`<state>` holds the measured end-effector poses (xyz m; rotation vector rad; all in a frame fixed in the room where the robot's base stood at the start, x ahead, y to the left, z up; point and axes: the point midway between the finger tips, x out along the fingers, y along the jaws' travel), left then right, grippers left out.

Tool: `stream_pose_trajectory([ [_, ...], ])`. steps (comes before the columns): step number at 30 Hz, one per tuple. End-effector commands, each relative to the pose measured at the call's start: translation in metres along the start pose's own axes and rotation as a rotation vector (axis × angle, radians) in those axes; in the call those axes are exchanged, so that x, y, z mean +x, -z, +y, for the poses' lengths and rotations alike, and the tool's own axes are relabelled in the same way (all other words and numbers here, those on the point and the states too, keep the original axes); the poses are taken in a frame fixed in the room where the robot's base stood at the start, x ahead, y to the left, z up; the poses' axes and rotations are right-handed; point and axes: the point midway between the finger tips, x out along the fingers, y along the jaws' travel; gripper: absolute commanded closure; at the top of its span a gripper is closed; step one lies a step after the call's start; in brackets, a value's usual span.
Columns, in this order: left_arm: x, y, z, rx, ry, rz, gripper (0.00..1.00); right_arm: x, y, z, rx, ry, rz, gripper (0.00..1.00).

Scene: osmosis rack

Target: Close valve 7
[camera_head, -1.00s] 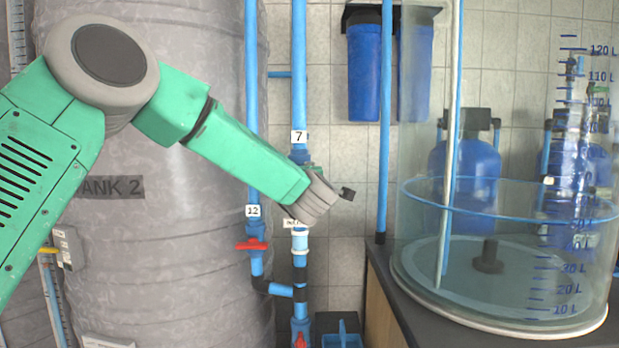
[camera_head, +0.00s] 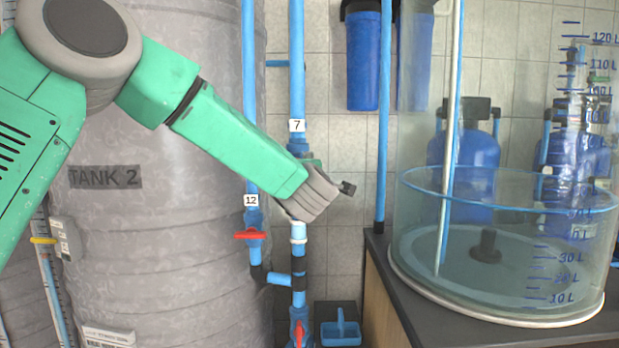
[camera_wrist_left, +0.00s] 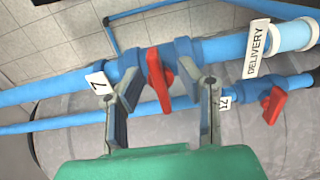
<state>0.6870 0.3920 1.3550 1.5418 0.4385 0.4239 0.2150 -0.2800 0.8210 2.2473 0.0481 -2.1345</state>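Valve 7 shows in the left wrist view as a red handle (camera_wrist_left: 158,80) on a blue pipe, beside a white tag "7" (camera_wrist_left: 98,84). The handle appears as a narrow red strip across the pipe in that view. My left gripper (camera_wrist_left: 161,76) is open, with one finger on each side of the handle. Gaps seem to remain between fingers and handle, but I cannot tell about contact. In the head view the "7" tag (camera_head: 296,125) is visible above my left wrist (camera_head: 312,192), which hides the valve and the fingers. My right gripper is not in view.
Valve 12's red handle (camera_head: 250,235) sits on the neighbouring pipe, crosswise; it also shows in the left wrist view (camera_wrist_left: 273,105). Another red handle (camera_head: 299,334) is lower down. Tank 2 (camera_head: 170,240) stands behind my arm. A clear graduated vessel (camera_head: 420,245) stands at right.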

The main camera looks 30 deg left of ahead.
Motion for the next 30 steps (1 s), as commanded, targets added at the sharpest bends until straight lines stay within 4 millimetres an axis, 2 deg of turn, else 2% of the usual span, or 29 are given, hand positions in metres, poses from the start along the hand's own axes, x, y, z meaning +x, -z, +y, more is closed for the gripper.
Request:
stream_pose_trajectory([
  [1, -0.012, -0.001, 0.000, 0.001, 0.001, -0.003, 0.68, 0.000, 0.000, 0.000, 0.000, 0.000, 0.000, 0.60],
  [6, -0.048, -0.002, -0.001, 0.002, 0.002, -0.004, 0.68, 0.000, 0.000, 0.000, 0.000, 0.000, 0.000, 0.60],
  [12, -0.075, -0.002, -0.003, 0.002, 0.003, -0.003, 0.68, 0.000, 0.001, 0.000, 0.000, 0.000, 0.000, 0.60],
  [18, -0.083, -0.002, -0.004, 0.002, 0.004, 0.000, 0.68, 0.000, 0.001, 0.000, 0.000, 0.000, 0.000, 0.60],
  [30, -0.083, -0.002, -0.003, 0.002, 0.004, -0.001, 0.68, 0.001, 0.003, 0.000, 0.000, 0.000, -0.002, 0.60],
])
